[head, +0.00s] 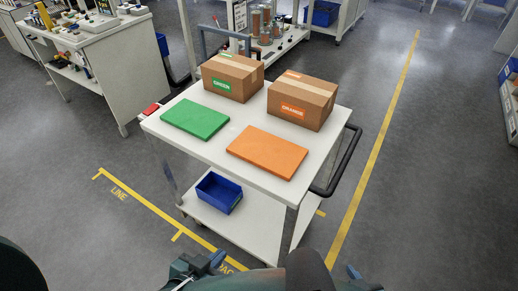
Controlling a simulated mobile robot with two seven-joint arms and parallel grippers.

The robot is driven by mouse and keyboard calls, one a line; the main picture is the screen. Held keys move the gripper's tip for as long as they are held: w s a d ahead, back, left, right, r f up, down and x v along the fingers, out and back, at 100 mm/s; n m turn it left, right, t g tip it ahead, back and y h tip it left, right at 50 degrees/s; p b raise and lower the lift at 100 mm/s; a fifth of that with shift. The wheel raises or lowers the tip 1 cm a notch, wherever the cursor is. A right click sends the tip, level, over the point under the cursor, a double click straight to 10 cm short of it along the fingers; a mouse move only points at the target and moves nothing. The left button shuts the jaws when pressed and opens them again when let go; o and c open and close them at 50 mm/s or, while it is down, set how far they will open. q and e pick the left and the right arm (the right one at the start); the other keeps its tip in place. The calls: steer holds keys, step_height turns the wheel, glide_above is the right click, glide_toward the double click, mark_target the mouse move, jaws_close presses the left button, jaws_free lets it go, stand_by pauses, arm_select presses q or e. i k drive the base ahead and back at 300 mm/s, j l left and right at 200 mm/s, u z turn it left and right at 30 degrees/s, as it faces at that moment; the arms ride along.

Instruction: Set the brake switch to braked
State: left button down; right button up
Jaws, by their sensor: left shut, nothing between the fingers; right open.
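A small red part (151,109) sits at the left corner of the white cart (222,152), by the edge of its top. It may be the brake switch, but it is too small to tell its setting. My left gripper (215,260) is at the bottom of the view, in front of the cart and apart from it, shut and empty. My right gripper (354,272) shows only a blue fingertip at the bottom edge, right of the cart's near leg. It is open and apart from everything.
A green mat (195,119), an orange mat (267,153) and two boxes labelled GREEN (232,77) and ORANGE (301,102) are on the cart top. A blue bin (219,192) is on its lower shelf. A black handle (343,165) juts out right. Floor right is clear.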

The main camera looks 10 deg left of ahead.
mark_target(153, 108)
steer(key=k+j, duration=0.1)
steer(key=j, duration=0.4)
steer(key=k+j, duration=0.1)
steer(key=j, duration=0.9)
steer(key=k+j, duration=0.15)
steer(key=j, duration=0.35)
steer(key=k+j+z, duration=0.1)
steer(key=j, duration=0.4)
steer(key=i+l, duration=0.25)
steer(key=i, duration=0.2)
steer(key=i+l, duration=0.25)
steer(key=i, duration=0.25)
